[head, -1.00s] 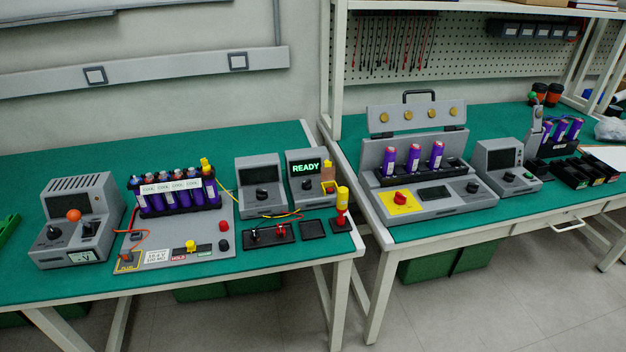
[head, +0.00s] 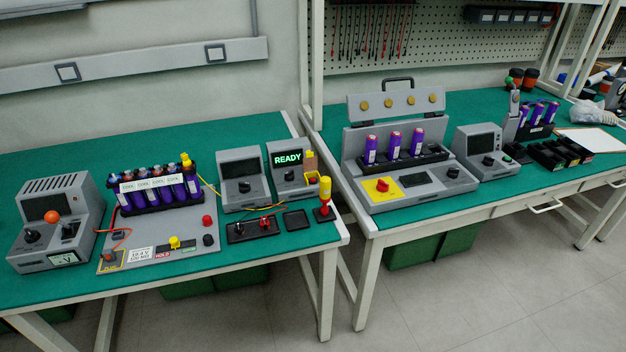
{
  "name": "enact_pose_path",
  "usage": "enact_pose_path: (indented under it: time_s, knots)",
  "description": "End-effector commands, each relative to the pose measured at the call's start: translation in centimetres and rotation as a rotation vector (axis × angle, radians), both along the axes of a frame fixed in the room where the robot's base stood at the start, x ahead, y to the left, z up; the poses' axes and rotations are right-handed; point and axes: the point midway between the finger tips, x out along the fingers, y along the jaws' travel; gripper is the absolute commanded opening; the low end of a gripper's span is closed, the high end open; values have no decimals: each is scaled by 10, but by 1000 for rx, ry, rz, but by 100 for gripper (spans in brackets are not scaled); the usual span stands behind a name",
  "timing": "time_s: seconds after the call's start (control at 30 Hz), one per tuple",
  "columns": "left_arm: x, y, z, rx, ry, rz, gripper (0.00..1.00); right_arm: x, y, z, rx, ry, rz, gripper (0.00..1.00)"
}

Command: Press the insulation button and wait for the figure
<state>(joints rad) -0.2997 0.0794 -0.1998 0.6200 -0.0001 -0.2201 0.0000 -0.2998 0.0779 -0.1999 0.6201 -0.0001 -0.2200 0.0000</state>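A grey meter (head: 291,168) with a lit green "READY" screen stands at the back right of the left table. A darker-screened grey meter (head: 241,179) with a black knob stands beside it. A black pad (head: 252,229) with red and black parts lies in front of them. A yellow and red upright probe-like item (head: 325,198) stands near the table's right corner. A grey board (head: 150,257) carries a purple battery pack (head: 152,190), a yellow knob (head: 174,242) and red and black knobs. I cannot tell which control is the insulation button. Neither gripper is in view.
On the right table are a lidded test fixture (head: 420,187) with purple cells, another meter (head: 487,152) and black trays (head: 560,154). A gap separates the tables.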

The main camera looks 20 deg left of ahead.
Motion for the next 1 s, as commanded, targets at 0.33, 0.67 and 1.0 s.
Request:
enact_pose_path:
  time_s: [0.33, 0.67, 1.0]
  knots:
    - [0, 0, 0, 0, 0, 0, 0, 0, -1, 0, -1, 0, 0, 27]
    - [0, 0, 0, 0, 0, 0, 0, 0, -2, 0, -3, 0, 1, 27]
    - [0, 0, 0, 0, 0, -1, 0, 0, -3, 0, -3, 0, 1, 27]
